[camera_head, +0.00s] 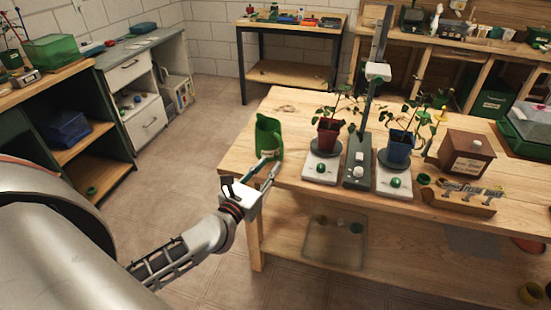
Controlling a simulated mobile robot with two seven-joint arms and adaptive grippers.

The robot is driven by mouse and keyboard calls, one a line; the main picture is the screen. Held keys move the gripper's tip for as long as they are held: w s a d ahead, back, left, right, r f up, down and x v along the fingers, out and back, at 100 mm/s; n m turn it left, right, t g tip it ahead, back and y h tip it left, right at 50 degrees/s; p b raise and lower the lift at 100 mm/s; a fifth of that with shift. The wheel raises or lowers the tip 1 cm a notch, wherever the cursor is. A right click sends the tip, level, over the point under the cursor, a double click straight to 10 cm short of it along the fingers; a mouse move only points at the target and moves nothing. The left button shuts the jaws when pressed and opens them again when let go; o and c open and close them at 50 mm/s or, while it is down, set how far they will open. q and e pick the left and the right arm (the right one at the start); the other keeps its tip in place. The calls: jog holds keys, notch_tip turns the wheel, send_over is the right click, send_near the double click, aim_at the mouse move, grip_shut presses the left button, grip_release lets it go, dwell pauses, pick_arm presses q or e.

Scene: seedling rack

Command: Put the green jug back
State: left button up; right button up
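The green jug (268,136) stands upright on the wooden table (240,150), near its left end. It has a pale label low on its side. My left gripper (268,167) is at the table's left front corner, just in front of the jug. Its two fingers are spread with a gap between them, and I see nothing held there. The fingertips overlap the jug's lower edge in this view, so I cannot tell whether they touch it. My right gripper is not in view.
Right of the jug, a red pot (328,134) and a blue pot (398,148) with seedlings stand on white bases beside a dark upright post (376,60). A brown box (465,153) and a wooden tool holder (450,199) are farther right. A low shelf (290,235) lies below.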

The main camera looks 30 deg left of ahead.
pick_arm(q)
jog(key=s+d+f+m+g+h, duration=0.1)
jog(key=s+d+f+m+h, duration=0.35)
jog(key=m, duration=0.85)
jog(key=s+d+f+m+g+h, duration=0.1)
jog(key=s+d+f+m, duration=0.5)
jog(key=s+d+m, duration=0.45)
jog(key=s+a+f+m+g+y, duration=0.1)
jog(key=s+f+m+g, duration=0.4)
jog(key=f+m, duration=0.8)
jog(key=s+m+y, duration=0.1)
jog(key=s+m, duration=0.1)
jog(key=m, duration=0.2)
jog(key=shift+s+f, duration=0.2)
jog(key=shift+s, duration=0.2)
jog(key=shift+w+d, duration=0.1)
jog(key=shift+d, duration=0.05)
